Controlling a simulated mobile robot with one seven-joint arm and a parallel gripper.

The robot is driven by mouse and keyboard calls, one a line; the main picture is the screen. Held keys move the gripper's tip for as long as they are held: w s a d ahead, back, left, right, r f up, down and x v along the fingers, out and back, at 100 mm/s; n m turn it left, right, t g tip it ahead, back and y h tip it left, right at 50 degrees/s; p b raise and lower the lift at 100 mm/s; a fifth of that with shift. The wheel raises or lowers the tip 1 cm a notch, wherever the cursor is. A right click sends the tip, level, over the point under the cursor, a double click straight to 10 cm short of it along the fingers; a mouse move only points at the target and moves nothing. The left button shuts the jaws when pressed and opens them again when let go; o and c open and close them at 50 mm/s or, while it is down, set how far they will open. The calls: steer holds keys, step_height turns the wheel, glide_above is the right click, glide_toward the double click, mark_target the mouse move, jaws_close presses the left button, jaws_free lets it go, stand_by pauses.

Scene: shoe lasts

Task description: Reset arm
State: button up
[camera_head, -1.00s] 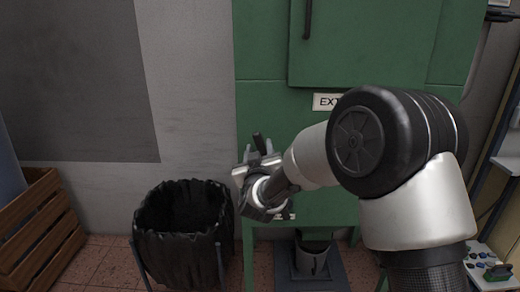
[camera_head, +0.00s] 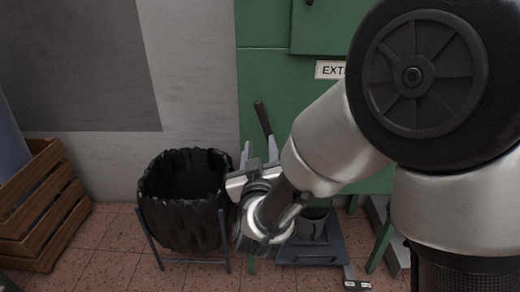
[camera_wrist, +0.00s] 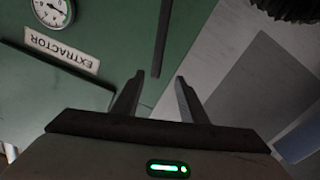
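My arm reaches across the head view from the right. My gripper (camera_head: 258,160) is in front of the green extractor cabinet (camera_head: 265,60), to the right of the black bin. In the wrist view my gripper (camera_wrist: 156,88) shows two fingers spread apart with nothing between them. A dark bar (camera_head: 263,118) shows just beyond the fingers in the head view; in the wrist view a dark bar (camera_wrist: 162,40) stands against the cabinet beyond the fingers. I cannot tell whether the fingers touch it.
A bin with a black liner (camera_head: 185,200) stands left of my gripper on a metal stand. A wooden crate (camera_head: 40,205) is at the far left. A dark grey base plate (camera_head: 310,252) lies on the tiled floor below the cabinet. The floor (camera_head: 110,250) between crate and bin is clear.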

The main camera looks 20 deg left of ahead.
steer(key=shift+s+d, duration=0.15)
steer(key=shift+s, duration=0.45)
